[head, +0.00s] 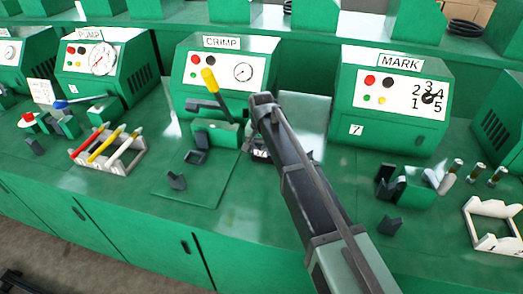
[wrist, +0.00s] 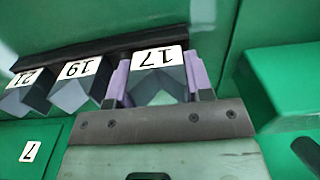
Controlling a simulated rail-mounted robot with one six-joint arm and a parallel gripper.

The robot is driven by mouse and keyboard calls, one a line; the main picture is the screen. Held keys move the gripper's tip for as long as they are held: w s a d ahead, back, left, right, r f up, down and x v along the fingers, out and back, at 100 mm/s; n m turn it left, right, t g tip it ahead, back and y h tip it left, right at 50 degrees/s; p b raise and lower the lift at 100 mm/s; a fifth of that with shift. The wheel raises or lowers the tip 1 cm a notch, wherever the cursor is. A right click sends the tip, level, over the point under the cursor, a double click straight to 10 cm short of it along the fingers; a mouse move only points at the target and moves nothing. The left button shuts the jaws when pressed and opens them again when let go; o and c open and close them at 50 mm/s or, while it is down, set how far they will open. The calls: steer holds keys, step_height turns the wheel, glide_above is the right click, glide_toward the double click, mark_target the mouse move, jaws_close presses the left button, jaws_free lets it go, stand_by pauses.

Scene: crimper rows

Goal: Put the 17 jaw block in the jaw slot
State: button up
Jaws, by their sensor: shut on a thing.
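The 17 jaw block (wrist: 158,62), dark grey with a white number label and a V-notch, is between the purple pads of my gripper (wrist: 158,84) in the wrist view. The gripper is shut on it. The block is still in line with the 19 block (wrist: 75,85) and the 21 block (wrist: 28,92), along a dark rail (wrist: 100,48). In the head view my arm hides most of this row beside the CRIMP machine (head: 222,75). The yellow-handled lever (head: 209,82) stands at that machine's front. I cannot clearly make out the jaw slot.
The MARK machine (head: 388,100) stands to the right, with a white rack (head: 490,222) in front. The PUMP machine (head: 100,65) and a tool rack (head: 107,152) are left.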

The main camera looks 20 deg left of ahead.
mark_target(262, 147)
steer(key=shift+f, duration=0.2)
steer(key=o, duration=1.3)
steer(key=shift+s, duration=0.1)
steer(key=shift+d, duration=0.1)
steer(key=shift+r, duration=0.1)
steer(key=shift+d+r, duration=0.1)
steer(key=shift+r, duration=0.2)
step_height(262, 147, up, 12)
steer(key=p, duration=1.2)
steer(key=shift+f, duration=0.15)
